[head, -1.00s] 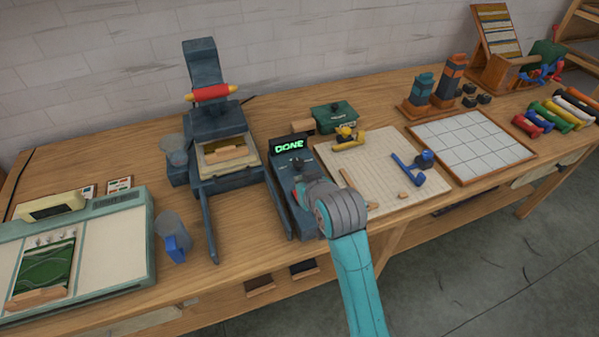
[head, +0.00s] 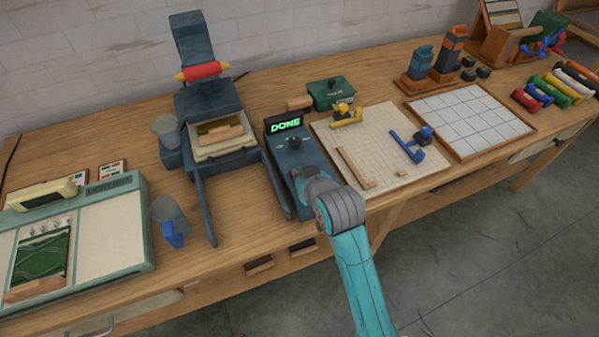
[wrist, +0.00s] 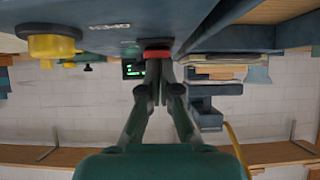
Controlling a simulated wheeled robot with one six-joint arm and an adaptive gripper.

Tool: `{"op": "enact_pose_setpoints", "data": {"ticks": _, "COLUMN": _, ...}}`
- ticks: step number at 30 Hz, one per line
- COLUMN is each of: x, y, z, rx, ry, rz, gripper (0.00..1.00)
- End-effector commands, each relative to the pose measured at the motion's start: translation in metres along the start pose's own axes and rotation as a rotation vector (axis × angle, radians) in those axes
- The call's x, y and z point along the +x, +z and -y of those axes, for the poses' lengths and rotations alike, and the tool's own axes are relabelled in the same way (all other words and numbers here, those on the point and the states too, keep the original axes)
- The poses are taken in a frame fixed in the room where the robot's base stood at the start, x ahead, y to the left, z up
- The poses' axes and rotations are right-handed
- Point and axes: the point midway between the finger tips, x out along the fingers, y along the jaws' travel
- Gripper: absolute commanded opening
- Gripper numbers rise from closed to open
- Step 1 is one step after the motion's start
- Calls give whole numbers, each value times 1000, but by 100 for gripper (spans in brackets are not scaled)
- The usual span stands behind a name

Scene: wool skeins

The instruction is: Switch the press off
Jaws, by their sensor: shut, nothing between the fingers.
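The press (head: 215,110) is dark blue-grey, with its upper part raised and a red handle (head: 202,71). Beside it, to the right, stands a dark control box (head: 290,165) with a lit green display reading DONE (head: 286,125) and a dark knob (head: 295,142). My gripper is hidden behind my wrist in the head view. In the wrist view my gripper (wrist: 158,62) is shut and empty, its tips at a red button-like part (wrist: 157,54); I cannot tell whether they touch.
A gridded board (head: 385,150) with blue and yellow tools lies right of the control box. A green box (head: 332,92) stands behind. A white tiled board (head: 470,120) lies further right.

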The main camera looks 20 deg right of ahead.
Motion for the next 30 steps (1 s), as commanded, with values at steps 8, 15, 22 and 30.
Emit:
{"op": "enact_pose_setpoints", "data": {"ticks": 8, "x": 1, "y": 7, "z": 0, "rx": 0, "ry": 0, "rz": 0, "gripper": 0}}
{"op": "enact_pose_setpoints", "data": {"ticks": 15, "x": 0, "y": 5, "z": 0, "rx": 0, "ry": 0, "rz": 0, "gripper": 0}}
{"op": "enact_pose_setpoints", "data": {"ticks": 22, "x": -5, "y": -3, "z": 0, "rx": 0, "ry": 0, "rz": -1, "gripper": 0}}
{"op": "enact_pose_setpoints", "data": {"ticks": 30, "x": -8, "y": -7, "z": 0, "rx": 0, "ry": 0, "rz": 0, "gripper": 0}}
